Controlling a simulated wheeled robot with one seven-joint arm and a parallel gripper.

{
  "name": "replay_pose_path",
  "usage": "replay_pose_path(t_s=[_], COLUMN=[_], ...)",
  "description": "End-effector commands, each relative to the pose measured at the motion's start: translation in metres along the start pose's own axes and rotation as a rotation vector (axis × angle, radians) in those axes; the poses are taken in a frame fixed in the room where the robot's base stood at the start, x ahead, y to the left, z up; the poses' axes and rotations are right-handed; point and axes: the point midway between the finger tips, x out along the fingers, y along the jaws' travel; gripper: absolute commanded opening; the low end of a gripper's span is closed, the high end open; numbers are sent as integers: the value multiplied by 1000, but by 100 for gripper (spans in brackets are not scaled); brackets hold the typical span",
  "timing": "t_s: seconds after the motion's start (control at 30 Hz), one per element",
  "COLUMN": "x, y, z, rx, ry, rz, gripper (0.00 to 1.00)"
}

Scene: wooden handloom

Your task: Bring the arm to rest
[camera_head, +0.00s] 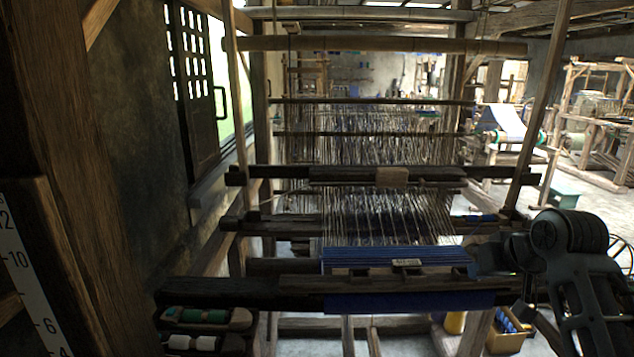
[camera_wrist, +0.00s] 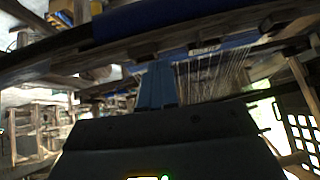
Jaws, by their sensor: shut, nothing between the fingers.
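My arm (camera_head: 575,250) shows at the right of the head view, folded beside the right end of the loom's front beam. In the wrist view, the dark body of my gripper fills the bottom, and its fingers (camera_wrist: 158,86) stand together, shut and empty. The fingertips are hard to make out in the head view. The wooden loom (camera_head: 300,286) stands ahead, with blue cloth (camera_head: 400,256) and pale warp threads (camera_head: 390,215) at its middle. In the wrist view, the loom's beam and cloth cross the top, tilted, beyond my fingers.
A wooden rack (camera_head: 205,317) holds green and white spools at the front left. A dark wooden post (camera_head: 70,190) and a white ruler (camera_head: 25,280) stand at the left. A yellow crate (camera_head: 508,333) sits low on the right. Other looms (camera_head: 600,130) stand at the back right.

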Motion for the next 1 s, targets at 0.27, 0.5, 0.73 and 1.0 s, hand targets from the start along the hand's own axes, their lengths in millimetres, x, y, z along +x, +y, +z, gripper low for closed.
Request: replay_pose_path(t_s=[0.27,0.5,0.73,1.0], x=[34,30,1,-60], y=[-46,-76,-94,-103], z=[106,196,278,358], rx=[60,106,132,129], ry=[101,191,268,354], rz=[-47,-51,-31,9], gripper=[0,0,0,0])
